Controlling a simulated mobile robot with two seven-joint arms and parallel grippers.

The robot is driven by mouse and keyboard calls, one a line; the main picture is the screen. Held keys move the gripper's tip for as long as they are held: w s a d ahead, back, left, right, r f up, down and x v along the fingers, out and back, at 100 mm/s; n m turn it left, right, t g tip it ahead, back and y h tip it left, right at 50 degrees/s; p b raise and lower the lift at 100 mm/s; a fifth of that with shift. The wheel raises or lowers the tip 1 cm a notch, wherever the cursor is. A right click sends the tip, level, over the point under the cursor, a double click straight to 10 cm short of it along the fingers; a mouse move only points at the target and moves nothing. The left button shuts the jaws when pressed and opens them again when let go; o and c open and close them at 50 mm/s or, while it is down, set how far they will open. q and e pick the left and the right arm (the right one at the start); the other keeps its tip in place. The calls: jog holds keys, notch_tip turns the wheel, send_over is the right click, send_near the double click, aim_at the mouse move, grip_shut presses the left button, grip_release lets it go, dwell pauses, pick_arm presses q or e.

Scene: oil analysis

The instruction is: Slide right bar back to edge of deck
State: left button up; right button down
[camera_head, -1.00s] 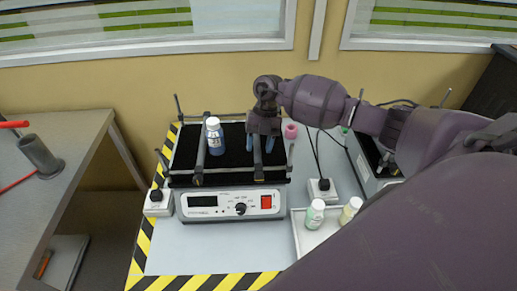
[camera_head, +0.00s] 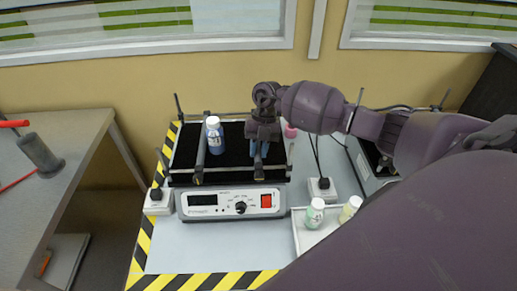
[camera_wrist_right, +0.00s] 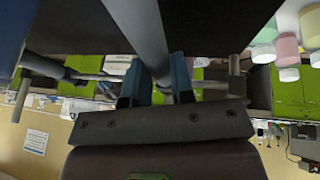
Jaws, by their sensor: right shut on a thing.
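The shaker's black deck (camera_head: 232,160) carries two grey cross bars. The right bar (camera_head: 258,171) runs from front to back on the right part of the deck, mostly hidden under my right gripper (camera_head: 259,153). My right gripper points down with its blue fingers shut on this bar. In the right wrist view the grey bar (camera_wrist_right: 143,28) passes between the blue fingers (camera_wrist_right: 158,82). The left bar (camera_head: 200,160) stands beside a blue bottle with a white cap (camera_head: 214,137), upright on the deck. My left gripper is not in view.
The shaker's front panel (camera_head: 228,203) has a display, knob and red switch. A white tray (camera_head: 304,241) with green and yellow bottles stands at front right. A pink object (camera_head: 290,131) is just right of the deck. Deck space between the bars is clear.

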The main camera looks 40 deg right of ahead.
jog(key=s+d, duration=0.1)
jog(key=d, duration=0.1)
jog(key=s+d, duration=0.1)
jog(key=d, duration=0.1)
jog(key=shift+s+p, duration=0.15)
jog(key=shift+p, duration=0.25)
jog(key=c, duration=1)
grip_release()
jog(key=shift+a, duration=0.15)
jog(key=shift+o, duration=0.2)
jog(key=b+v, duration=0.1)
jog(key=v, duration=1)
